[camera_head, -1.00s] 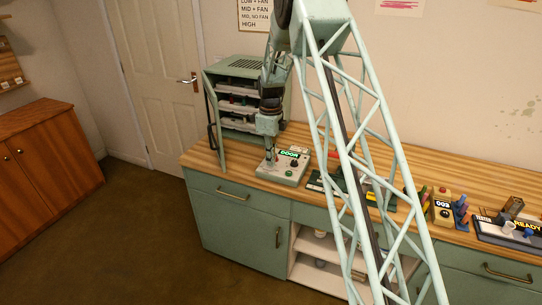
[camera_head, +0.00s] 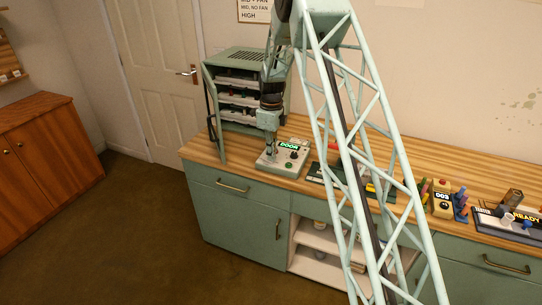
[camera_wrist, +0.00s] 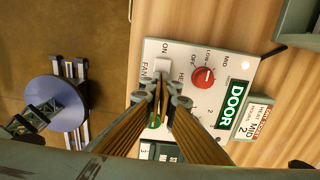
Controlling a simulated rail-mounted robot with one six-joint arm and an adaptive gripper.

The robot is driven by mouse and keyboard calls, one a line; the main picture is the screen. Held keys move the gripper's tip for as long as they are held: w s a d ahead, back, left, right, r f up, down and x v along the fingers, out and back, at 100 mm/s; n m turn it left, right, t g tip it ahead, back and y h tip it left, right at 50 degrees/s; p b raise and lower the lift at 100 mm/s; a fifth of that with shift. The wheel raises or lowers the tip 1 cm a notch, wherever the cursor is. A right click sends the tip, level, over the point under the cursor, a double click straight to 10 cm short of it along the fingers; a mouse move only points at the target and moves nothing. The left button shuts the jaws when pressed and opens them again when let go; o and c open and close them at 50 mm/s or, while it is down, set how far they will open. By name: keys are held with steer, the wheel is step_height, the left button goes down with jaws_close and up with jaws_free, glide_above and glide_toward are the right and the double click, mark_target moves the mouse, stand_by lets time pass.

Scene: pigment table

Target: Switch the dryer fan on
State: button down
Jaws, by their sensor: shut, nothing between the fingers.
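The dryer control box (camera_head: 297,160) stands on the counter in front of the dryer; it also shows in the wrist view (camera_wrist: 205,50). It has a white fan switch (camera_wrist: 161,68) between the labels FAN and ON, a red heat knob (camera_wrist: 204,77) and a green display (camera_wrist: 232,104) reading DOOR. My gripper (camera_wrist: 163,92) is shut and empty, pointing down over the box with its fingertips at the lower end of the switch. I cannot tell whether they touch it. The fingers partly hide the box's lower left part. The dryer (camera_head: 243,62) has its door (camera_head: 215,118) standing open.
Counter wood right of the box is partly free.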

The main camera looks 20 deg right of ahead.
steer(key=shift+w+a+f, duration=0.15)
steer(key=shift+a+f, duration=0.1)
steer(key=shift+a, duration=0.05)
stand_by(0.4)
steer(key=shift+w+a, duration=0.2)
steer(key=shift+a+r, duration=0.1)
steer(key=shift+r, duration=0.05)
steer(key=shift+w+r+p, duration=0.15)
steer(key=shift+r+p, duration=0.2)
steer(key=shift+r, duration=0.05)
step_height(320, 180, up, 13)
steer(key=p, duration=0.1)
steer(key=shift+r+p, duration=0.2)
steer(key=shift+p, duration=0.1)
stand_by(0.3)
steer(key=shift+d+r+p, duration=0.2)
steer(key=shift+d+p, duration=0.05)
steer(key=shift+p, duration=1)
steer(key=p, duration=0.6)
steer(key=shift+s+d+r+p, duration=0.15)
steer(key=shift+s+r+p, duration=0.1)
steer(key=shift+p, duration=0.15)
